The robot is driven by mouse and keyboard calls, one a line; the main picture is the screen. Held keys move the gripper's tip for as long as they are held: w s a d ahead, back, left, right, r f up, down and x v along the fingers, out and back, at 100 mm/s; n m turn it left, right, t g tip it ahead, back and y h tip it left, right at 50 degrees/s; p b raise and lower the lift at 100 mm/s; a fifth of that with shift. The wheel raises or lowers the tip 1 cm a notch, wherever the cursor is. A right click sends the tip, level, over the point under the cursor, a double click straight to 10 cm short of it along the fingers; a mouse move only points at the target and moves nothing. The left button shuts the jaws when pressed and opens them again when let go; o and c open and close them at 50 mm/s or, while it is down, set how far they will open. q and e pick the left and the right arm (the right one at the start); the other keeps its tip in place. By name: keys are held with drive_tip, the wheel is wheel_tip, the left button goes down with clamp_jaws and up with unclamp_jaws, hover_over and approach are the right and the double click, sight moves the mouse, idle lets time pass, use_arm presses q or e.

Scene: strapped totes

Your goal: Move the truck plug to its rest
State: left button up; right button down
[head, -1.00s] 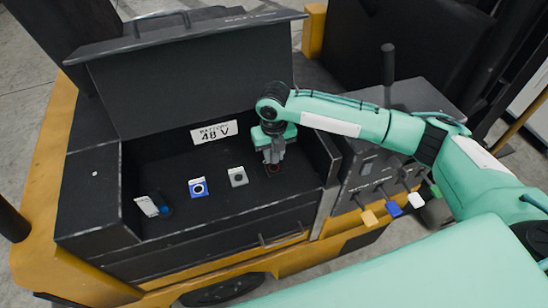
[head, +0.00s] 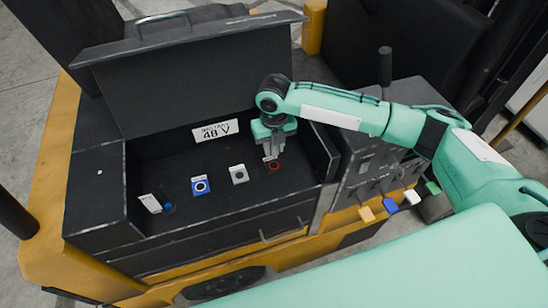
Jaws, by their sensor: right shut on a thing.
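My right gripper (head: 270,154) reaches down into the open black battery box and is shut on a small grey piece, which looks like the truck plug (head: 271,158). The fingers hide most of it. A small pale label shows at its lower end. A red ring (head: 275,166) on the box floor lies just below and right of the fingertips. I cannot tell whether the held piece touches the floor. My left gripper is not in view.
A blue socket block (head: 201,186) and a light grey one (head: 238,174) stand left of the gripper. A blue round piece (head: 168,208) lies beside a white tag (head: 151,203). The raised lid (head: 180,85) stands behind; levers (head: 390,206) stick out at right.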

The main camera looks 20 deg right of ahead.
drive_tip(key=shift+r+p, duration=2.25)
drive_tip(key=shift+r, duration=0.8)
